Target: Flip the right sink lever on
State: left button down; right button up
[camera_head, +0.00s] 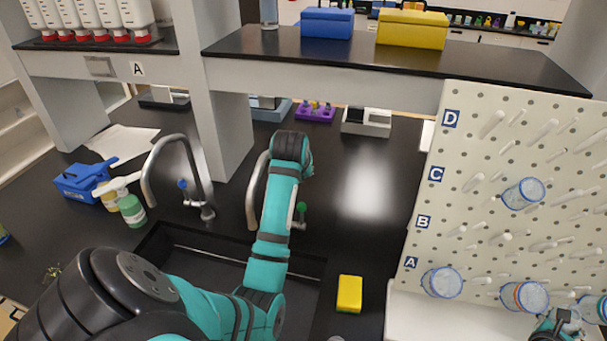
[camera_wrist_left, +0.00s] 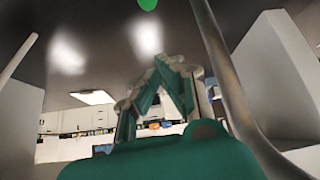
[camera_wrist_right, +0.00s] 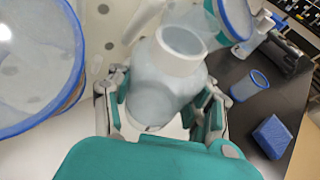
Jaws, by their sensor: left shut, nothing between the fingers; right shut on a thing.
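The right tap is a curved grey faucet (camera_head: 254,190) at the sink (camera_head: 200,262), with a green-topped lever (camera_head: 301,208) on its right. My left arm reaches up between them in the head view and hides part of the tap. In the left wrist view my left gripper (camera_wrist_left: 172,68) is shut and empty, its fingertips together. A faucet pipe (camera_wrist_left: 232,85) passes close on its right, and a green knob (camera_wrist_left: 148,4) shows at the top edge. My right gripper (camera_wrist_right: 162,110) is shut on a translucent bottle (camera_wrist_right: 165,78), beside the pegboard.
The left faucet (camera_head: 150,170) has a blue-topped lever (camera_head: 183,186). A yellow sponge (camera_head: 349,294) lies right of the sink. The pegboard (camera_head: 480,150) with hanging glassware stands at the right. A shelf (camera_head: 390,55) spans above the counter, whose middle right is clear.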

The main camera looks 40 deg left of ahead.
aim_at(302, 217)
pick_arm(q)
jog(key=x, duration=1)
pick_arm(e)
jog(key=shift+w+a, duration=0.1)
jog(key=shift+w, duration=0.05)
pick_arm(q)
jog(key=s+d, duration=0.1)
jog(key=s+d+f, duration=0.1)
jog(key=s, duration=0.1)
jog(key=shift+s+d, duration=0.15)
jog(key=shift+d, duration=0.05)
jog(key=shift+f, duration=0.1)
pick_arm(e)
jog(key=shift+f+b, duration=0.35)
pick_arm(q)
jog(key=shift+s+d+t+y, duration=0.2)
jog(key=shift+s+t+y, duration=0.2)
jog(key=shift+t, duration=0.2)
pick_arm(e)
jog(key=shift+s+d+f, duration=0.15)
jog(key=shift+s+d, duration=0.05)
jog(key=shift+s, duration=0.15)
pick_arm(q)
jog(key=shift+b, duration=0.3)
pick_arm(e)
jog(key=shift+f, duration=0.1)
